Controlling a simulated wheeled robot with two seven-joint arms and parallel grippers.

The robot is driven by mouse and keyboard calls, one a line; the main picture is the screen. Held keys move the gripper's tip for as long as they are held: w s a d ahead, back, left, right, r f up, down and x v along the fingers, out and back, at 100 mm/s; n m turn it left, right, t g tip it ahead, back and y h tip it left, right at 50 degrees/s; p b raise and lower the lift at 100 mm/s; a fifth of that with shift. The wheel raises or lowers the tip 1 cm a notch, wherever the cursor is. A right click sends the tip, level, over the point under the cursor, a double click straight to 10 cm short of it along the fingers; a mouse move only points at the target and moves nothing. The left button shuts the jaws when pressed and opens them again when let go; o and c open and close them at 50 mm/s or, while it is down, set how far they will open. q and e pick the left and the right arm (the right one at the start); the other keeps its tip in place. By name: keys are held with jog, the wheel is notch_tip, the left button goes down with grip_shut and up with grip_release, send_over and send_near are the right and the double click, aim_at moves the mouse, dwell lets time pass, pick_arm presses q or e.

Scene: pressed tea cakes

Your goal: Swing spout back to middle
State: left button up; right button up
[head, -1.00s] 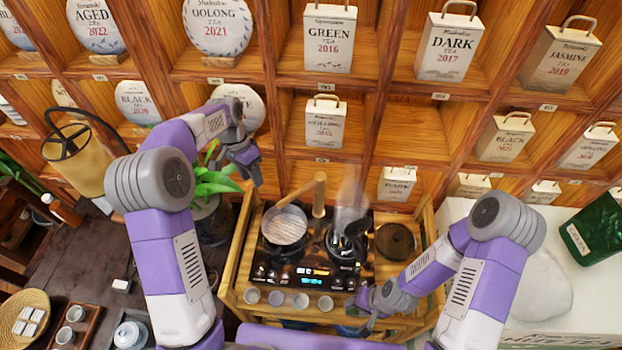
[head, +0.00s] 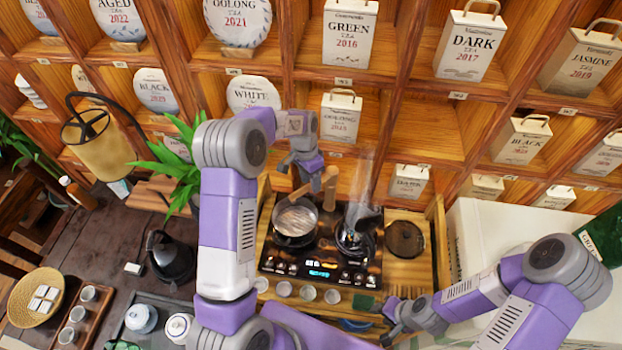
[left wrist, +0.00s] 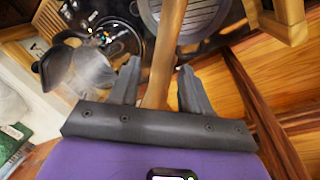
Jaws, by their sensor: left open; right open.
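The wooden spout (head: 301,192) juts left from its upright wooden post (head: 329,186) at the back of the stove. It reaches over the left pot (head: 295,218). My left gripper (head: 307,180) is just above the spout, near the post. In the left wrist view a wooden bar (left wrist: 170,45), seemingly the spout, runs between its two parted fingers (left wrist: 160,82); I cannot tell whether either touches it. My right gripper (head: 386,320) is low at the front right of the stove, away from the spout; its fingers are small in view.
A dark round plate (head: 404,239) is at the right. Several small cups (head: 284,289) line the front. Shelves of tea rise behind.

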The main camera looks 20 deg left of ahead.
pick_arm(q)
jog(key=shift+f, duration=0.1)
grip_shut()
pick_arm(e)
jog(key=shift+f, duration=0.1)
dwell(0.4)
